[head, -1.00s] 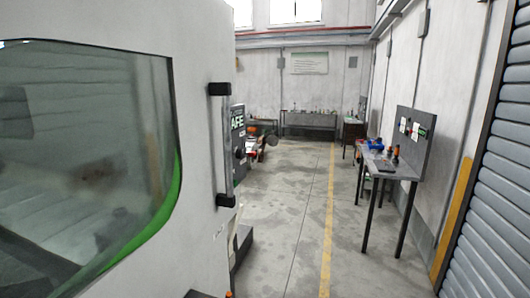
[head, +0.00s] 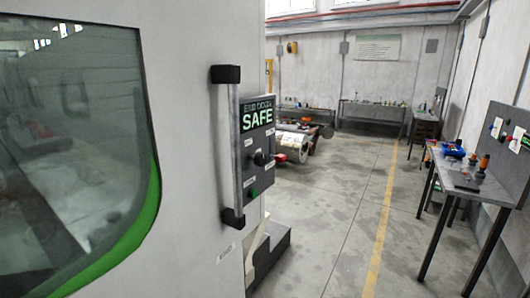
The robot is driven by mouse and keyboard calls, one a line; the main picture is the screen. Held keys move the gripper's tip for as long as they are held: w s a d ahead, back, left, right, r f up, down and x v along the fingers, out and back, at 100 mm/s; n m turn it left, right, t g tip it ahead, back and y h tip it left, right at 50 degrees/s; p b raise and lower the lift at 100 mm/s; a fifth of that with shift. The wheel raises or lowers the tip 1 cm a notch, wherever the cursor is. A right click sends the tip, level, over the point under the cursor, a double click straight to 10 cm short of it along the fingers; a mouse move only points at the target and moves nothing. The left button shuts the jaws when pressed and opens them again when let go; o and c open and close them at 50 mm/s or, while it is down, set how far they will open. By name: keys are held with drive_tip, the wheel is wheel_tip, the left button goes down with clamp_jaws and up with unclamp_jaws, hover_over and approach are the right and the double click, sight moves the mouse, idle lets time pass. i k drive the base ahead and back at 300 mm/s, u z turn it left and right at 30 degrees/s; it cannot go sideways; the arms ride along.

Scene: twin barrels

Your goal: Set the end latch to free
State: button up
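A dark grey control panel (head: 259,150) stands at the edge of the white machine housing, beside the door handle. Its display (head: 257,116) reads "END DOOR" and "SAFE" in green. A dark rotary knob (head: 260,159) sits in the panel's middle, with small white labels around it. I cannot read the labels or tell which position the knob points to. A green button (head: 252,192) is low on the panel. I see no part marked as the end latch for certain. My gripper is not in view.
A vertical handle (head: 230,150) with black ends stands out left of the panel. A grey step-like base (head: 270,257) juts out below it. Metal barrels (head: 293,145) lie behind. A workbench (head: 468,185) stands at right. The floor between is clear.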

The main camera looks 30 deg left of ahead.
sight(280, 158)
drive_tip(key=u, duration=0.85)
drive_tip(key=i, duration=0.85)
drive_tip(key=u, duration=1)
